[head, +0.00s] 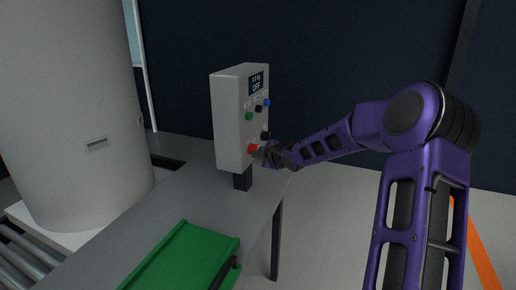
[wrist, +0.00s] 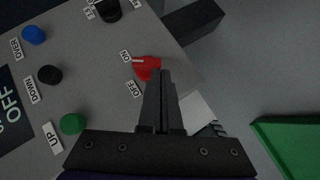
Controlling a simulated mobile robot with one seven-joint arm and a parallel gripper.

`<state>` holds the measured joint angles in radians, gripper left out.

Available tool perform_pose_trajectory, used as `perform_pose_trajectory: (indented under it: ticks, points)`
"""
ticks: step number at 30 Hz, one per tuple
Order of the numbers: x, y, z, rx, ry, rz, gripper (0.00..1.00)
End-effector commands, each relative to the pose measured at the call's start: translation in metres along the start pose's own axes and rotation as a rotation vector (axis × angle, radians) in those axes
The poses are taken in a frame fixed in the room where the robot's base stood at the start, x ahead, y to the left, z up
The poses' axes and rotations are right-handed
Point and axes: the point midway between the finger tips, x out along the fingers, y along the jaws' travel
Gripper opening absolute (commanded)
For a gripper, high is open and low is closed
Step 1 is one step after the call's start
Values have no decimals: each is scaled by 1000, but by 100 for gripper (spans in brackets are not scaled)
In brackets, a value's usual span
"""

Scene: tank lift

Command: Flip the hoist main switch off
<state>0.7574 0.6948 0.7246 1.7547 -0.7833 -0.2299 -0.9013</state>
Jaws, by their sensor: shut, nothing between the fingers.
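The grey hoist control box (head: 227,120) stands on a short dark post at the far end of the grey bench. The red main switch (head: 252,148) is low on its front; the wrist view also shows the red switch (wrist: 144,67) between ON and OFF labels. A pale mark on the switch lies on the ON side. My gripper (head: 263,153) is shut and empty, its fingertips at the red switch in the wrist view (wrist: 161,73), covering part of it. I cannot tell whether they touch. The box's display (head: 256,83) reads OFF on its lower line.
Green, black and blue buttons sit above the switch, labelled UP, DOWN and OVER; a black knob (wrist: 108,10) is also near. A green tray (head: 185,257) lies on the bench (head: 110,235). A large grey tank (head: 70,110) stands left. The floor at right is open.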

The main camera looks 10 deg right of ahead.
Motion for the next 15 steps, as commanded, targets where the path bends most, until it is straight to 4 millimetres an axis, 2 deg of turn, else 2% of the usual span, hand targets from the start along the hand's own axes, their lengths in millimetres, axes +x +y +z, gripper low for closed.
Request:
perform_pose_trajectory:
  ticks: [15]
  points:
    - [2, -5, 2, 0, 1, 0, 0]
